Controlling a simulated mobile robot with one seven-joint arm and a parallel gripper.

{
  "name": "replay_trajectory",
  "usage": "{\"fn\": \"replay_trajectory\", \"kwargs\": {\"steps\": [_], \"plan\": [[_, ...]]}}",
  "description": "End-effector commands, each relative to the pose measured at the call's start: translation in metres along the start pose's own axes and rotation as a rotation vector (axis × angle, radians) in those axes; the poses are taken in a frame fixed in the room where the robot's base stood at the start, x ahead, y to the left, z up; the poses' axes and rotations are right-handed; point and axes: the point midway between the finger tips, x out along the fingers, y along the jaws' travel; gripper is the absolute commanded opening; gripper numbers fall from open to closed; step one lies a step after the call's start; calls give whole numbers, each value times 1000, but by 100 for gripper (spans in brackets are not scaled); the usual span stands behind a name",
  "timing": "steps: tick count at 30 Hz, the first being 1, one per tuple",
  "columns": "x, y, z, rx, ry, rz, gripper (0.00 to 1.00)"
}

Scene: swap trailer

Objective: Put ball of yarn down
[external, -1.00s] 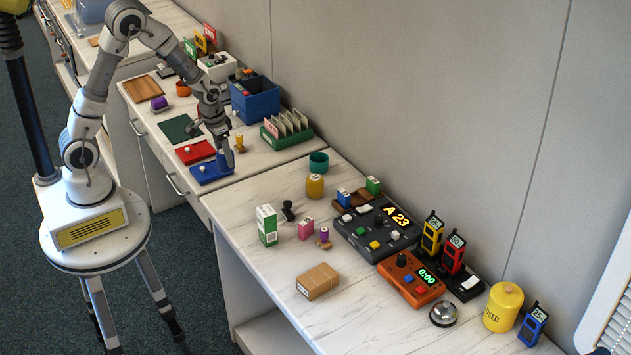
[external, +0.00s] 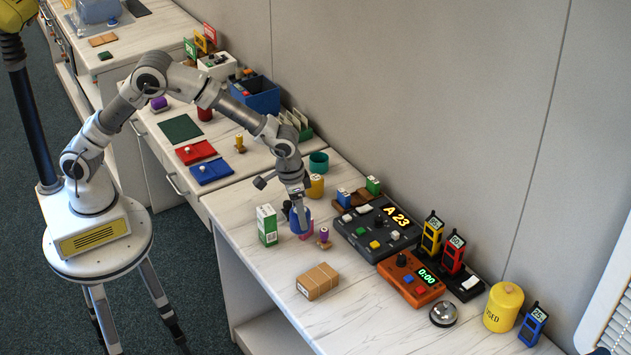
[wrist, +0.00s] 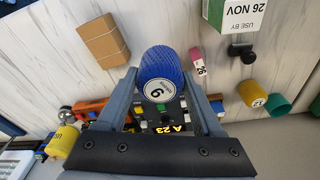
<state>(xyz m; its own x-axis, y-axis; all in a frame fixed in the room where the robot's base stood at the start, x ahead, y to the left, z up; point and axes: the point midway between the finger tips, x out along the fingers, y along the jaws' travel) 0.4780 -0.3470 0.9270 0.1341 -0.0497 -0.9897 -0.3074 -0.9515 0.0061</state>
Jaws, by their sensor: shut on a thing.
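The ball of yarn (wrist: 161,62) is blue with a ribbed surface and a white round label. It is between the two fingers of my gripper (wrist: 161,78) in the wrist view. In the external view my gripper (external: 299,207) points down over the near table, with the blue yarn (external: 297,221) at its tips, in front of the pink block (external: 308,229). Whether the yarn touches the tabletop (external: 262,290) cannot be told.
A brown package (external: 318,281) lies nearer the front. Bare tabletop shows left of the package.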

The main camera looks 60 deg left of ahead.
Motion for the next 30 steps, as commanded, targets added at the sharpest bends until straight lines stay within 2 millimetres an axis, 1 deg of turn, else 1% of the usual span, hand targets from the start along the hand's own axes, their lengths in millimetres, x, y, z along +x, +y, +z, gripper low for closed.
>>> {"fn": "replay_trajectory", "kwargs": {"steps": [1,3,6,9,11,14,17,24,27,30], "plan": [[2,27,1,26,2,2,5],[0,55,3,45,4,3,5],[-3,86,7,64,5,4,5],[-4,105,10,74,6,4,5],[-4,110,11,78,5,3,5],[2,108,5,77,6,2,5],[16,96,-8,76,5,2,5],[54,60,-45,76,5,3,5],[66,49,-56,78,5,3,5],[73,42,-64,79,6,4,5]]}}
